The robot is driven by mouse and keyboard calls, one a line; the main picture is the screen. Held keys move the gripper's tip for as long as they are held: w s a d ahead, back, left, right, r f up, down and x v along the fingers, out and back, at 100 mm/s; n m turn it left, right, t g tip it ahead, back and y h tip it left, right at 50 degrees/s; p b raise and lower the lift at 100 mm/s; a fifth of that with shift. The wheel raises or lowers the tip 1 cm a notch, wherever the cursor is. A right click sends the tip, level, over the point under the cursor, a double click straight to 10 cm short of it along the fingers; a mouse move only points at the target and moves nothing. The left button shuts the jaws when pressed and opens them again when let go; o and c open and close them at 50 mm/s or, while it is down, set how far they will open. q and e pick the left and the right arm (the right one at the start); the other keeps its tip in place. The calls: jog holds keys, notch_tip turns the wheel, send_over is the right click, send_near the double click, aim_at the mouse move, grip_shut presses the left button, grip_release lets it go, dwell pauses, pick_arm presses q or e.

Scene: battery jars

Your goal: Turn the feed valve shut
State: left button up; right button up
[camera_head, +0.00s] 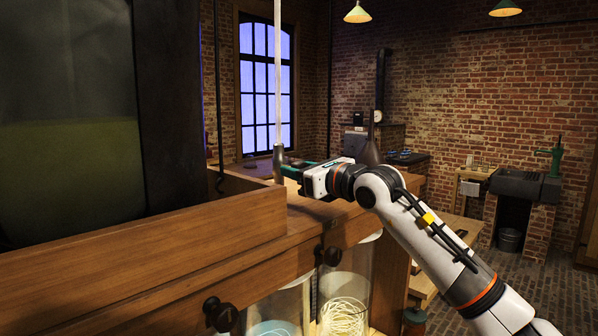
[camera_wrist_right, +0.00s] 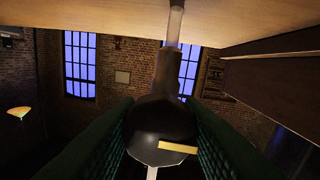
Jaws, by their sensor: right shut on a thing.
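A dark valve fitting (camera_head: 278,158) sits at the lower end of an upright clear tube (camera_head: 277,70) in the head view. My right gripper (camera_head: 287,168) reaches it from the right and is shut on it. In the right wrist view the dark rounded valve body (camera_wrist_right: 160,118) lies between the two green finger pads, with the tube (camera_wrist_right: 175,25) running off at the top. A short brass-coloured bar (camera_wrist_right: 178,147) shows on the valve's near face. The pads partly hide its sides. My left gripper is not in view.
A large dark tank with greenish liquid (camera_head: 70,170) stands at left behind a wooden ledge (camera_head: 200,220). Two black knobs (camera_head: 221,313) (camera_head: 329,256) stick out from the wooden front. Glass jars (camera_head: 345,300) stand below it. Open floor lies to the right.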

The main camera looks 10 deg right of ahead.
jog(key=m+b, duration=0.3)
jog(key=shift+f, duration=0.15)
jog(key=m+b, duration=0.2)
jog(key=m, duration=0.2)
jog(key=shift+m+g+b, duration=0.3)
jog(key=shift+g+b, duration=0.05)
jog(key=shift+g, duration=0.05)
jog(key=m+b, duration=0.1)
jog(key=m, duration=0.5)
jog(key=m+b, duration=0.1)
jog(key=m, duration=0.2)
jog(key=shift+g+y, duration=0.3)
jog(key=shift+m, duration=0.3)
jog(key=o, duration=1)
jog(key=shift+d, duration=0.1)
jog(key=shift+c, duration=0.2)
